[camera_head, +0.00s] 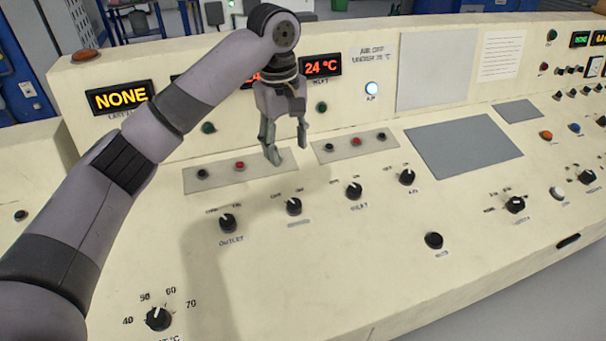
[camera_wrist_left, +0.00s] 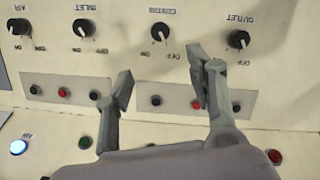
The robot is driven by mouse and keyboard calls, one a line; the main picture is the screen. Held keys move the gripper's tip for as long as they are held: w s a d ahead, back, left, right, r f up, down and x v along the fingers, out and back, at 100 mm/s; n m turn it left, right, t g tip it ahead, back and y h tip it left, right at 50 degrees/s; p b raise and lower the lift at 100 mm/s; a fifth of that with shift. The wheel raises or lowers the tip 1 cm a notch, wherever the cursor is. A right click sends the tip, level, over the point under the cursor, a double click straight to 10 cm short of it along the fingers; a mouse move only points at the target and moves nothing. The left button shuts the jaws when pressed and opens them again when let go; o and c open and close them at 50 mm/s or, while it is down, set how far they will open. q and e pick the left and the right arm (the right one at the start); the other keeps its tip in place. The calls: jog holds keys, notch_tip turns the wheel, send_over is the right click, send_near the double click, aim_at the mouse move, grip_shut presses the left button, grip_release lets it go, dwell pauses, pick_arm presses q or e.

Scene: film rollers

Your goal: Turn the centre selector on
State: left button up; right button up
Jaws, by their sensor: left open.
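The centre selector (camera_head: 293,206) is a round black knob on the cream console, second from the left in a row of similar knobs. It also shows in the left wrist view (camera_wrist_left: 160,32), where its label is upside down and its white pointer mark slants to the lower right. The small position words beside it are hard to read. My left gripper (camera_head: 288,150) is open and empty, pointing down above the panel behind the knob. In the left wrist view its fingertips (camera_wrist_left: 160,62) are apart, with the knob beyond the gap between them. My right gripper is not in view.
The outlet knob (camera_head: 228,223) is left of the centre selector; the inlet knob (camera_head: 354,191) and air knob (camera_head: 407,177) are right. Grey button plates (camera_head: 218,178) lie behind the row. A temperature knob (camera_head: 158,318) is near the front left. The panel in front of the row is mostly clear.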

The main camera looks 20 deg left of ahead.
aim_at(293, 201)
pick_arm(q)
jog(key=f, duration=0.5)
jog(key=f+p, duration=0.1)
jog(key=f, duration=1)
jog(key=shift+w+d+f, duration=0.3)
jog(key=shift+f, duration=0.05)
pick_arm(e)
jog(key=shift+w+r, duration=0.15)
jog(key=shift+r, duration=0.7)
pick_arm(q)
jog(key=shift+c, duration=0.5)
jog(key=c, duration=1)
jog(key=shift+p, duration=0.35)
jog(key=shift+c, duration=0.2)
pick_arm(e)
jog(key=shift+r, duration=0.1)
